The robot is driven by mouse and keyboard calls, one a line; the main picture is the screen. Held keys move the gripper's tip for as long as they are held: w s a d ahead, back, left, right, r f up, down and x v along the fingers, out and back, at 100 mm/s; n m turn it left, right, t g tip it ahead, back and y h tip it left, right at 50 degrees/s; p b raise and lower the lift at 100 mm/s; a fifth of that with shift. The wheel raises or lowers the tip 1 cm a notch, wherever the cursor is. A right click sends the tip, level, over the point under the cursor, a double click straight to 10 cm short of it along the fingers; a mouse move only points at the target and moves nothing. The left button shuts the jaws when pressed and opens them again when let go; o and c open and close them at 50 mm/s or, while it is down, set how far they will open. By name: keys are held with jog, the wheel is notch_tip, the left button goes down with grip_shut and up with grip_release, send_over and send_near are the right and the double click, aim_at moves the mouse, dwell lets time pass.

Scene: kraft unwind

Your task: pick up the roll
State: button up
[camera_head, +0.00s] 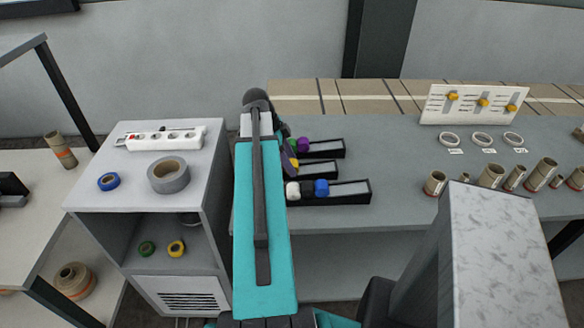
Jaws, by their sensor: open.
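Several things here could be the roll, and I cannot tell which one is meant. A grey tape roll (168,175) lies flat on top of the grey cabinet (212,150), with a smaller blue roll (109,181) to its left. A green roll (147,248) and a yellow roll (176,248) lie on the cabinet's inner shelf. A brown roll (73,280) sits low at the left. My teal arm reaches forward between cabinet and bench. My gripper's fingers are hidden behind the arm, and I see nothing held.
A white power strip (160,138) lies at the cabinet's back. On the grey bench (400,150) are black trays (350,190) with coloured pieces, white rings (481,139), several cardboard tubes (491,176) and a white slider panel (470,107). A marbled grey block (505,260) stands at front right.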

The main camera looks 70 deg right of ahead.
jog(key=shift+c, duration=0.5)
jog(key=c, duration=1)
jog(key=shift+r, duration=0.2)
jog(key=shift+r+b, duration=1.1)
jog(key=shift+r, duration=3.75)
jog(key=shift+c, duration=0.2)
